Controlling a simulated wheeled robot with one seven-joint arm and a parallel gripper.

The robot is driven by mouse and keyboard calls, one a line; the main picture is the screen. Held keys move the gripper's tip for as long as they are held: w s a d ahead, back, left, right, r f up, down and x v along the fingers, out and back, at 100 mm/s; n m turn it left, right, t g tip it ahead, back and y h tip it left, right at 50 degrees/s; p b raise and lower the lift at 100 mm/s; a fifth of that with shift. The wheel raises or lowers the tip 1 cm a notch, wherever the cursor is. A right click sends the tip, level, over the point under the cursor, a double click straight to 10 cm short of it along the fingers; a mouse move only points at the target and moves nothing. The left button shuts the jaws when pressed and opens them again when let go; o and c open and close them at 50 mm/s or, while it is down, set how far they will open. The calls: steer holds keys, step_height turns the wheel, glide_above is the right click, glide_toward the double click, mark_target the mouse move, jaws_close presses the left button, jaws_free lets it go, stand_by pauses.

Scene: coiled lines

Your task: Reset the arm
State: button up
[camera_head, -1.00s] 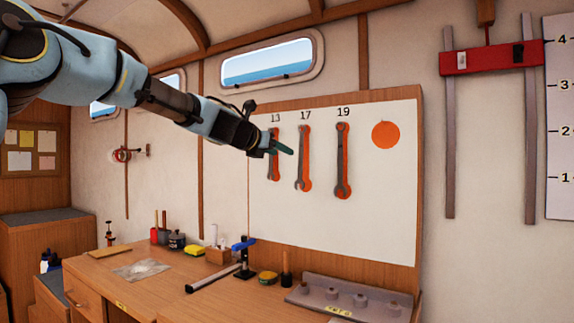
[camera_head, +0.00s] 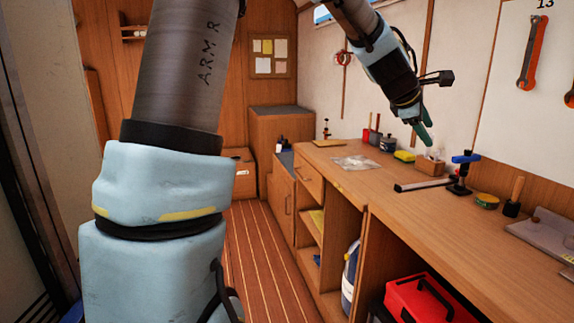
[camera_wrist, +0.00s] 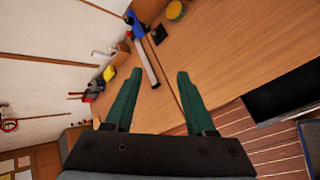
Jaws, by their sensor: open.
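My gripper (camera_head: 424,136) hangs from my light-blue arm at upper right in the head view, above the back part of the wooden workbench (camera_head: 410,205). In the wrist view my gripper (camera_wrist: 154,88) shows two green fingers spread apart with nothing between them. The bench top (camera_wrist: 215,65) lies beyond the fingertips. My upper arm links fill the left-centre of the head view.
On the bench are a blue-handled clamp (camera_head: 463,172), a yellow sponge (camera_head: 404,156), a dark rod (camera_head: 425,185) and a clear bag (camera_head: 354,162). A red toolbox (camera_head: 428,299) sits beneath. A wrench (camera_head: 531,52) hangs on the wall board. The plank floor (camera_head: 262,250) is clear.

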steer(key=s+a+f+m+y, duration=0.15)
steer(key=a+f, duration=0.25)
steer(key=a, duration=0.4)
steer(key=a+f+m+y, duration=0.2)
steer(key=a+f+m, duration=0.15)
steer(key=a, duration=0.35)
steer(key=s+a+f+m+y, duration=0.1)
steer(key=a+f+y, duration=0.1)
steer(key=a+f, duration=0.45)
steer(key=s+a+f+m+g+y, duration=0.1)
steer(key=s+a+f+m, duration=0.1)
steer(key=s+a, duration=0.3)
steer(key=s+a+f+m+g+y, duration=0.2)
steer(key=s+a, duration=0.4)
steer(key=a, duration=0.8)
steer(key=f+m, duration=0.1)
steer(key=m, duration=0.1)
steer(key=shift+s+a+f+m, duration=0.15)
steer(key=shift+s+f+m, duration=0.05)
steer(key=shift+s+m, duration=0.1)
steer(key=shift+w, duration=0.1)
